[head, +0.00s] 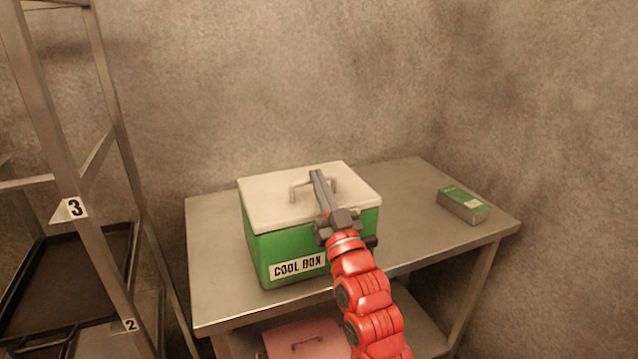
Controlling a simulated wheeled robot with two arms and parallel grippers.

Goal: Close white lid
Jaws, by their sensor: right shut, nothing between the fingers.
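The white lid (265,197) lies flat on top of the green cool box (262,248), covering its opening as far as I can see. The box stands on a metal table and has a "COOL BOX" label on its front. A metal handle (296,190) stands up on the lid. My right gripper (316,175) is shut and empty. Its fingers reach over the lid by the handle and hide part of it; I cannot tell whether they touch it. My arm also hides the box's front right part. My left gripper is not in view.
The metal table (215,285) has free room left and right of the box. A small green carton (463,204) lies at the table's right. A pink container (305,340) is on the lower shelf. A metal rack (85,240) with dark trays stands at the left.

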